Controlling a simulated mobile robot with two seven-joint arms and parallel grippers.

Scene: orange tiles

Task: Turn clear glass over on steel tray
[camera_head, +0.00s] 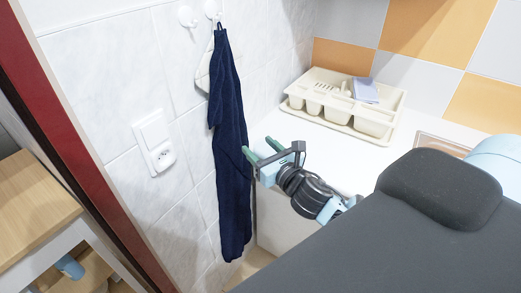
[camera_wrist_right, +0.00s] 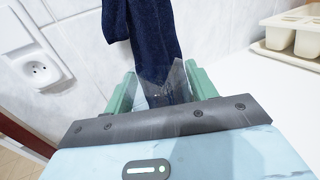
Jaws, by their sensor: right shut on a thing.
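My right gripper (camera_head: 261,149) is raised in front of the white tiled wall, beside the hanging dark blue towel and left of the white counter. It is shut on the clear glass (camera_wrist_right: 163,78), which shows faintly between the two green fingers in the right wrist view. The glass is see-through, with the towel visible behind it; its tilt is hard to tell. In the head view I cannot make the glass out. A flat metallic-looking rim (camera_head: 436,143) at the right of the counter may be the steel tray; my own body hides most of it. My left gripper is not in view.
The dark blue towel (camera_head: 229,150) hangs close behind the right gripper. A cream cutlery tray (camera_head: 380,128) stands at the back of the counter (camera_head: 345,165). Bare counter lies between it and the gripper. A wooden-topped shelf unit (camera_head: 35,205) is at the far left.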

